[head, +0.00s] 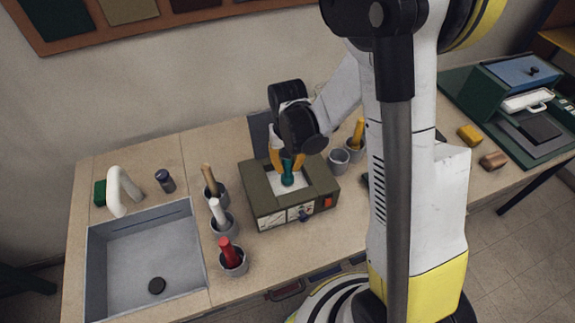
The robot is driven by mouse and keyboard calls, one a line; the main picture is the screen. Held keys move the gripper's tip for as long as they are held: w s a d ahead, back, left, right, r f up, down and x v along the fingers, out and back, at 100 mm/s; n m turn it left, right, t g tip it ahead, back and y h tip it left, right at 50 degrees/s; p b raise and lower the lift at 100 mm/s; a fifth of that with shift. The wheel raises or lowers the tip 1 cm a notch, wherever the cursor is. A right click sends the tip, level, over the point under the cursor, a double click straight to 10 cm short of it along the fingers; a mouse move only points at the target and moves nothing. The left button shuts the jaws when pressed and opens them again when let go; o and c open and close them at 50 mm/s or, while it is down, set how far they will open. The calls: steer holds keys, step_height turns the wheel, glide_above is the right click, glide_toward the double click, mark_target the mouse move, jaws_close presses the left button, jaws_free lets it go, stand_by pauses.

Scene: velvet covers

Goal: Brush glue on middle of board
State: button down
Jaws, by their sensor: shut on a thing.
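My gripper (287,160) is shut on a teal-handled brush (288,173). It holds the brush upright above an olive-green box (255,191) on the bench. A pale, whitish surface, seemingly the board (276,182), shows in the opening on top of the box. The brush's lower end is over this surface, near its middle. I cannot tell whether it touches, and no glue can be made out.
A grey sink (140,250) is at the left. Cups with a brown handle (208,178), a white handle (216,210) and a red handle (227,248) stand left of the box. A grey cup (339,161) and a yellow handle (358,132) are at its right.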

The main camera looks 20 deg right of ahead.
steer(key=shift+r+p, duration=2.2)
steer(key=shift+r, duration=1.3)
